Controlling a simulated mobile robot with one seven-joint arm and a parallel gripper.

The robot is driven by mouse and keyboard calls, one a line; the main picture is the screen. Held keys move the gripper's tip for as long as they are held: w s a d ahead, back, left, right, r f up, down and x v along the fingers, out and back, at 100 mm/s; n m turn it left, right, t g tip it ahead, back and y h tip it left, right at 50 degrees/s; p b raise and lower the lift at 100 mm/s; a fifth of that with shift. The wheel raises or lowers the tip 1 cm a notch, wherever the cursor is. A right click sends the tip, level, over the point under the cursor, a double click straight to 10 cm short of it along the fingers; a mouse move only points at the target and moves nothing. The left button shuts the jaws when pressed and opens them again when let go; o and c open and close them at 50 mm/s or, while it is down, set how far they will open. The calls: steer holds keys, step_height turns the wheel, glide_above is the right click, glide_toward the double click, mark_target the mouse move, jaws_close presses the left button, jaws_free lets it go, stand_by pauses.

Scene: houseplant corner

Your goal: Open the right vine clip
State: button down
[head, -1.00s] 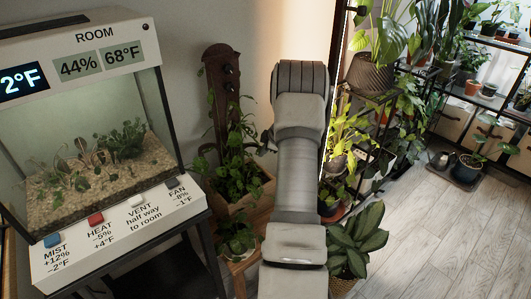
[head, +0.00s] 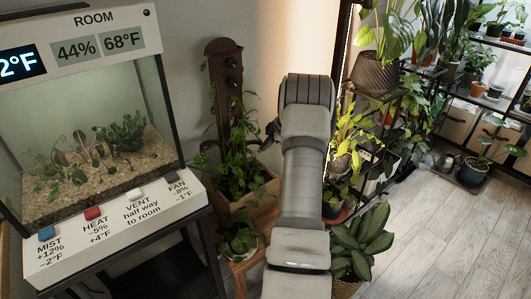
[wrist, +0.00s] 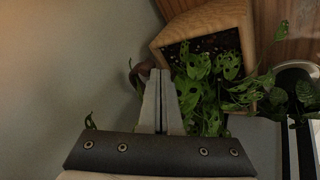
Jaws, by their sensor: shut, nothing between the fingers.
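In the head view a dark brown wooden post (head: 223,85) stands upright behind a wooden planter (head: 262,194) with a leafy vine (head: 236,157). Dark round fittings (head: 233,64) sit on the post; I cannot tell whether they are vine clips. No right vine clip can be made out clearly in either view. My gripper (wrist: 160,73) is shut and empty in the wrist view. Its fingers appear beside the vine's leaves (wrist: 197,85) and the planter (wrist: 205,22); contact cannot be judged. My arm hides the gripper in the head view.
A terrarium (head: 85,150) with a labelled button panel stands at left. A shelf of potted plants (head: 405,95) is at right, and a broad-leaved plant (head: 360,240) stands beside my arm. The wooden floor (head: 460,245) at lower right is clear.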

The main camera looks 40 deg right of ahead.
steer(key=shift+w+d+n+g+y+b, duration=0.15)
steer(key=shift+w+d+n+y+b, duration=0.3)
steer(key=shift+n, duration=0.45)
steer(key=shift+w+d+n+g+y+b, duration=0.2)
steer(key=shift+w+d+n+y, duration=0.3)
steer(key=shift+n, duration=0.4)
steer(key=shift+a, duration=0.1)
steer(key=shift+s, duration=0.1)
steer(key=shift+s+a+b, duration=0.35)
steer(key=shift+a+b, duration=0.35)
steer(key=shift+b, duration=0.2)
steer(key=shift+s+a, duration=0.1)
steer(key=shift+s, duration=0.1)
